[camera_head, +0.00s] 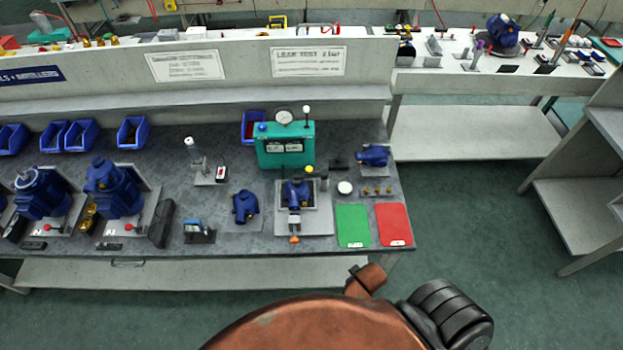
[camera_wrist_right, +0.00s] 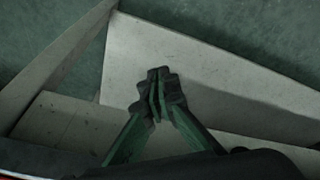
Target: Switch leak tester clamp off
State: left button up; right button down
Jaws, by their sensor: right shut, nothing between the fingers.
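The leak tester (camera_head: 285,146) is a teal box with a round gauge on top and a display on its front. It stands at the back right of the dark bench. In front of it a clamp fixture (camera_head: 316,215) on a grey plate holds a blue pump part (camera_head: 295,192). An orange-tipped piece (camera_head: 294,239) shows at the fixture's front edge. The clamp's on or off state is too small to tell. My right gripper (camera_wrist_right: 159,80) is shut and empty in the right wrist view, over a pale shelf-like surface, away from the tester. My left gripper is in neither view.
A green mat (camera_head: 353,226) and a red mat (camera_head: 393,224) lie right of the fixture. A loose blue part (camera_head: 245,207) lies left of it. Blue motors (camera_head: 113,190) stand further left. Blue bins (camera_head: 132,132) line the back.

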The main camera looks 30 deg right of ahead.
aim_at(302, 178)
notch_tip(302, 178, up, 13)
jog(key=w+d+t+h+p, duration=0.1)
jog(key=w+d+t, duration=0.1)
jog(key=w+d, duration=0.1)
jog(key=w+d+r+n+t, duration=0.1)
jog(key=w+r+n, duration=0.1)
jog(key=w, duration=0.2)
jog(key=w+d+r+n+t, duration=0.1)
jog(key=w+d+r+t, duration=0.1)
jog(key=w, duration=0.1)
jog(key=w+d+r+n+t, duration=0.2)
jog(key=w, duration=0.2)
jog(key=shift+w+d+r+n+h, duration=0.15)
jog(key=shift+w+d+n+h, duration=0.05)
jog(key=shift+w+n+h, duration=0.1)
jog(key=w+a+r+n+t+y, duration=0.2)
jog(key=w+r+n+y, duration=0.5)
jog(key=n, duration=0.5)
jog(key=shift+w+a+r+n+t+y, duration=0.2)
jog(key=shift+r+n+t+y, duration=0.1)
jog(key=shift+r+t+y, duration=0.35)
jog(key=shift+w, duration=0.1)
